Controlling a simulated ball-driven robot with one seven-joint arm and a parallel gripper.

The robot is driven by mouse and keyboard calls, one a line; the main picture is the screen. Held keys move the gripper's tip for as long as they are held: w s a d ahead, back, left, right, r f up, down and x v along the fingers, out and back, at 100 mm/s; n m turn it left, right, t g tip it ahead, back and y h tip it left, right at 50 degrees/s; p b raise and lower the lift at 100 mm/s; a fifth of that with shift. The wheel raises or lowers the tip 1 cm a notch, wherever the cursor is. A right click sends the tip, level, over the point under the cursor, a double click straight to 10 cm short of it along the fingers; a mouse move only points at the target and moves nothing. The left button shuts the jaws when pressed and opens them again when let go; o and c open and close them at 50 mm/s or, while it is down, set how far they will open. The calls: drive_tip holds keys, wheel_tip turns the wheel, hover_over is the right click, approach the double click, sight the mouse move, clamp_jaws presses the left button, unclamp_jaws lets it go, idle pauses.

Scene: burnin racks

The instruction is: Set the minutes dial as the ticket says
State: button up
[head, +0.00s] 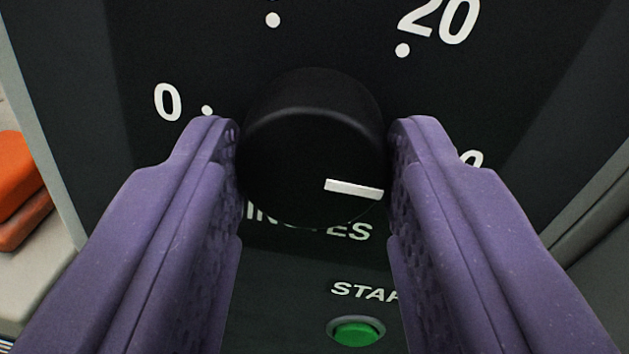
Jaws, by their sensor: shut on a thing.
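The minutes dial is a round black knob (312,135) on a dark panel, with a white pointer bar (354,189) at its lower right, pointing right and slightly down. White dots and numbers ring it: "0" (168,102) at left, "20" (440,20) at upper right, and a number at right mostly hidden by a finger, only part of a "0" showing. The label "MINUTES" below is partly covered. My gripper (314,150) has its two purple fingers shut on the knob, one on each side. The ticket is not in view.
A green button (356,331) under a "START" label, partly covered, sits below the dial. Orange objects (18,185) lie on a pale surface at the left edge. A grey frame edge (50,130) borders the panel at left.

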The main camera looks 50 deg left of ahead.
drive_tip(key=shift+f, duration=0.1)
idle(0.4)
drive_tip(key=o, duration=1.1)
drive_tip(key=shift+c, duration=0.2)
drive_tip(key=v, duration=0.7)
drive_tip(key=shift+s+d+p, duration=0.25)
drive_tip(key=shift+d+p, duration=0.1)
